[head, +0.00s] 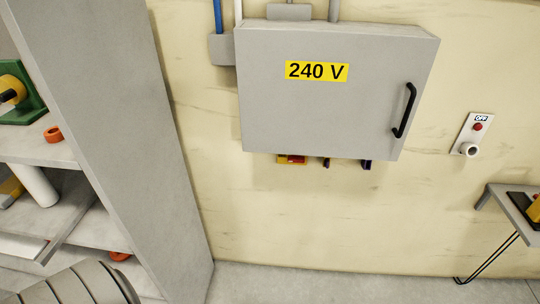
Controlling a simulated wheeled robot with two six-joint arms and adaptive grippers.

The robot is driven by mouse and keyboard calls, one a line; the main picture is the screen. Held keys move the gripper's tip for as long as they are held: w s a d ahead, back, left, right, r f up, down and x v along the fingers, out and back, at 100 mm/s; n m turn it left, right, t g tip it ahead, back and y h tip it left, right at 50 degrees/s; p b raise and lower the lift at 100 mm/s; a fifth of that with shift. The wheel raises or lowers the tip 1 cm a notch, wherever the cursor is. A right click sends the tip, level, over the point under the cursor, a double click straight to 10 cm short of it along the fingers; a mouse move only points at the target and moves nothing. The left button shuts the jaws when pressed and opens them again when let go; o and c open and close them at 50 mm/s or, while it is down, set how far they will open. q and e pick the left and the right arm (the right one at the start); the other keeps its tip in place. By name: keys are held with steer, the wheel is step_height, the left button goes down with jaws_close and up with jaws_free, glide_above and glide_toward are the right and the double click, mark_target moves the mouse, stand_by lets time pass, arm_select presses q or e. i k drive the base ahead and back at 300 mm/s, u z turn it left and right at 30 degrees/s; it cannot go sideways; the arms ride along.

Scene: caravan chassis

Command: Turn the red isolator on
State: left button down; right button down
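A grey wall cabinet (330,115) with a yellow "240 V" label (317,71) hangs on the wall; its door looks shut, with a black handle (405,110) at the right. A small red and yellow part (291,159) shows just below its bottom edge, mostly hidden by the cabinet; I cannot tell whether it is the red isolator. Neither of my grippers is in view.
Grey shelving (105,120) with orange, green and yellow items stands at the left. A small table (515,215) with thin black legs is at the right. Conduits run above the cabinet. The floor and wall below the cabinet are clear.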

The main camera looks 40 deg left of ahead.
mark_target(294, 158)
steer(key=u, duration=1)
steer(key=k, duration=0.45)
steer(key=z, duration=1.2)
steer(key=i, duration=1.35)
steer(key=u, duration=0.55)
